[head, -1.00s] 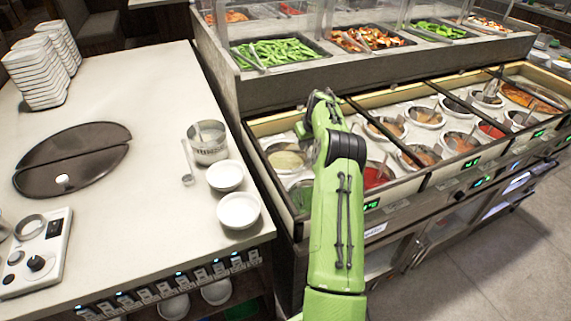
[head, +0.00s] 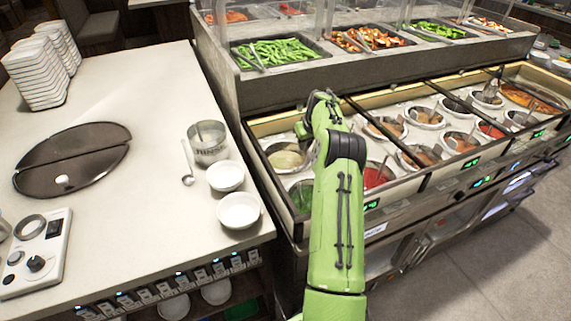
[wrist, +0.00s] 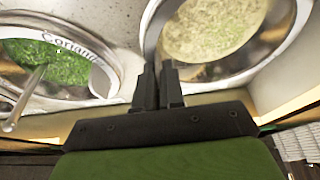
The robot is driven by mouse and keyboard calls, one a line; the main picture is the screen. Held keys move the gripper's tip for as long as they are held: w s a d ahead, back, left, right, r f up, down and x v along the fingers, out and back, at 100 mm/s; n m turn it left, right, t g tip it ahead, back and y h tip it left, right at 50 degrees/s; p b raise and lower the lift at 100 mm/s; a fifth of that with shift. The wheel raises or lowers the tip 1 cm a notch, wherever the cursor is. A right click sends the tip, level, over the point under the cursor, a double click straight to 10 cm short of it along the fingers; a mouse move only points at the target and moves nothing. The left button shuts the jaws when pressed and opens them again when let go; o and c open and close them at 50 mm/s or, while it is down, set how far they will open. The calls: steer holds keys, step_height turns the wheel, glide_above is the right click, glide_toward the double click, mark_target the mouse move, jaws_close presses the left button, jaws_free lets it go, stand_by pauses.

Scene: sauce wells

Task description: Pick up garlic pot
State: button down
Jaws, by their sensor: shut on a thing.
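In the head view my green arm hides the fingers and part of the pot. A pot of green herbs with lettering like "Coriander" (wrist: 95,48) stands just left of the gripper.
Several other sauce pots with spoons fill the wells to the right, including a red sauce (head: 375,177). A raised shelf with food trays (head: 275,52) stands behind. On the left table are a metal pot (head: 208,153), two white bowls (head: 238,210) and stacked dishes (head: 40,75).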

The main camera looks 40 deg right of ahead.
steer(key=shift+r, duration=0.25)
step_height(320, 180, up, 18)
steer(key=p, duration=0.8)
steer(key=shift+p, duration=0.35)
steer(key=shift+f, duration=0.15)
steer(key=r+p, duration=0.1)
steer(key=p, duration=0.1)
steer(key=r+p, duration=0.1)
steer(key=p, duration=0.2)
steer(key=shift+d+r+y, duration=0.15)
steer(key=shift+d+y, duration=0.15)
steer(key=shift+d, duration=0.05)
